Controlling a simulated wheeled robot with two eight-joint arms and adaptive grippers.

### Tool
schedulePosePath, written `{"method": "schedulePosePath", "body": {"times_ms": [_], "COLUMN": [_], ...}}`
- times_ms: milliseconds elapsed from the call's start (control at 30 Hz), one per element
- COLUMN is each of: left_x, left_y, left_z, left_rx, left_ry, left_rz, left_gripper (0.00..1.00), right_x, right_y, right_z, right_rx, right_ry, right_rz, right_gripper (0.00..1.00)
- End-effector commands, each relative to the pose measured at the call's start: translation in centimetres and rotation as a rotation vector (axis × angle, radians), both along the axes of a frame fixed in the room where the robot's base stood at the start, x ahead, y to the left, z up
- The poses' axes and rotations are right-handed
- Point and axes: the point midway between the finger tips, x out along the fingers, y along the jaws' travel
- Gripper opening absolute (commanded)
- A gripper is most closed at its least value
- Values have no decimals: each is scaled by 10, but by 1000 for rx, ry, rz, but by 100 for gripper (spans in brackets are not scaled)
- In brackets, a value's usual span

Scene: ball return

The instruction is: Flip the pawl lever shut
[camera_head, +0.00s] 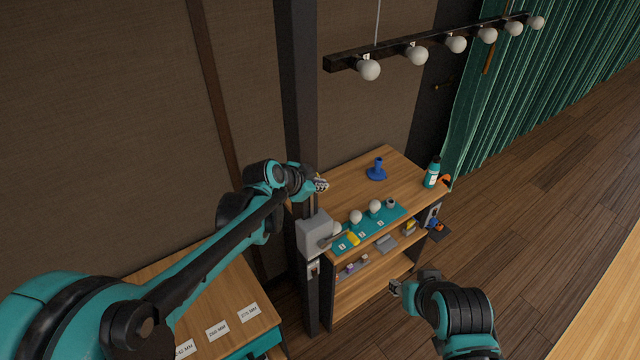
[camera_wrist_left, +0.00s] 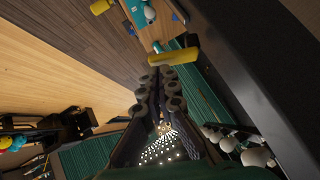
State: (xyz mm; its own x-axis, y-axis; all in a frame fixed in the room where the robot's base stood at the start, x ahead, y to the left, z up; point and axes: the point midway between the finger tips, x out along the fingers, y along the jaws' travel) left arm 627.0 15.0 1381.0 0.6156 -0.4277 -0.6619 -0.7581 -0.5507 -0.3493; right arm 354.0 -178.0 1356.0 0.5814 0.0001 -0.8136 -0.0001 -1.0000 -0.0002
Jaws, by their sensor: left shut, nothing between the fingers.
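A yellow bar, which looks like the pawl lever (camera_wrist_left: 174,60), lies just beyond my left fingertips in the left wrist view, beside a dark post. In the head view only a small yellowish bit shows by the gripper, so I cannot tell the lever's position. My left gripper (camera_head: 320,185) is at the dark post, above the grey box. In the left wrist view its fingers (camera_wrist_left: 168,78) are together and empty, close to the yellow bar; contact is unclear. My right gripper (camera_head: 395,287) hangs in front of the shelf unit, too small to read.
The grey box (camera_head: 314,232) on the post has a crank with a yellow handle (camera_head: 352,239). The wooden shelf unit (camera_head: 345,180) holds a teal mat (camera_head: 384,224) with pale balls, a blue stand (camera_head: 377,170) and a bottle (camera_head: 432,173). A lamp bar (camera_head: 440,43) hangs above.

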Motion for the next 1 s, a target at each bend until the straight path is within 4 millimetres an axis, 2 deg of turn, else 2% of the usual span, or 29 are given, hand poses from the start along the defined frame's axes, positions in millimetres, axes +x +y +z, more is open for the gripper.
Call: {"method": "schedulePosePath", "body": {"times_ms": [767, 1000], "left_x": [-2, -3], "left_y": [4, 11], "left_z": [-7, -14], "left_rx": [59, 76], "left_ry": [-79, -102], "left_rz": [0, 2], "left_gripper": [0, 0], "right_x": [0, 0], "right_y": [0, 0], "right_z": [-13, -26], "right_rx": [0, 0], "right_ry": [0, 0], "right_rz": [0, 0], "right_gripper": [40, 40]}}
